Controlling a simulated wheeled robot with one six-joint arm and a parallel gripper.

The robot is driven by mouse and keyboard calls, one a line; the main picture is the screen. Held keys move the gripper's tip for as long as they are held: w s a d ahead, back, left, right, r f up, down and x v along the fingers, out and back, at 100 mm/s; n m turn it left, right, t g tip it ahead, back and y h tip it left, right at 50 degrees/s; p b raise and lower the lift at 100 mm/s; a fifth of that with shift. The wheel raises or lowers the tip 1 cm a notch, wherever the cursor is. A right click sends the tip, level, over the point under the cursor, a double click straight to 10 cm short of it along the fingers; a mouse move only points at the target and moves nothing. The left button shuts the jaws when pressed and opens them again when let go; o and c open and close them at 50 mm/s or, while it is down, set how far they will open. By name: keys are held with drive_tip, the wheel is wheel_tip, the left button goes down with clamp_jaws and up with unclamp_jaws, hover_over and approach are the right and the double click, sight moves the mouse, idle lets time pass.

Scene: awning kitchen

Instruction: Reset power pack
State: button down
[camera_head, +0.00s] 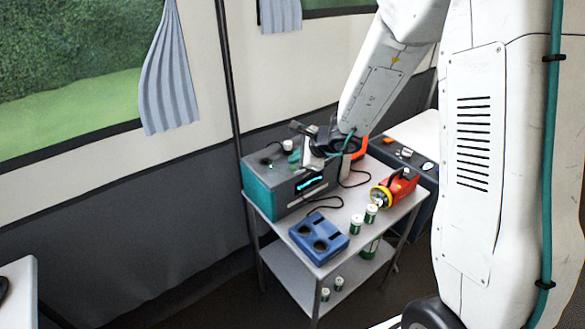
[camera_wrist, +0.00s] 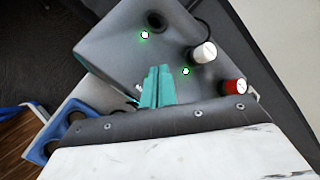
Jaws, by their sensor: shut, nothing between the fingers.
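The power pack (camera_head: 285,200) is a grey box with a teal side and a lit cyan display on its front. It stands on the back left of a metal cart. In the wrist view its grey top (camera_wrist: 120,50) shows a dark round socket, two small green-lit spots, a white-topped knob (camera_wrist: 205,52) and a red-topped knob (camera_wrist: 234,87). My gripper (camera_wrist: 160,69) has teal fingers, shut and empty. The fingertips point at the top, left of the knobs; contact cannot be told. In the head view my gripper (camera_head: 294,157) is small and partly hidden by my wrist.
On the cart's top (camera_head: 330,212) are a blue block with round holes (camera_head: 318,238), a red and yellow flashlight (camera_head: 392,188), and white-and-green cylinders (camera_head: 356,224). Black cables lie beside the pack. More cylinders stand on the lower shelf (camera_head: 290,275). A dark case (camera_head: 405,165) is behind right.

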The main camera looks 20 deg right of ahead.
sight(296, 170)
drive_tip(key=shift+r, duration=0.15)
drive_tip(key=shift+r, duration=2.5)
drive_tip(key=s+a+r+n+g+y, duration=0.1)
drive_tip(key=s+a+r+n+g, duration=0.2)
drive_tip(key=s+n, duration=0.4)
drive_tip(key=s+a+r+n+g+y, duration=0.25)
drive_tip(key=s+n, duration=0.25)
drive_tip(key=s, duration=0.5)
drive_tip(key=s+d+r+n+h, duration=0.2)
drive_tip(key=s+n, duration=0.1)
drive_tip(key=s, duration=0.3)
drive_tip(key=s+d+r+n+h, duration=0.3)
drive_tip(key=s, duration=0.4)
drive_tip(key=s+d+r+n+g+h, duration=0.1)
drive_tip(key=s+d+r+n+h, duration=0.1)
drive_tip(key=s, duration=0.5)
drive_tip(key=shift+d+r+n+h, duration=0.35)
drive_tip(key=shift+d+n+h, duration=0.1)
drive_tip(key=shift+n+h, duration=0.1)
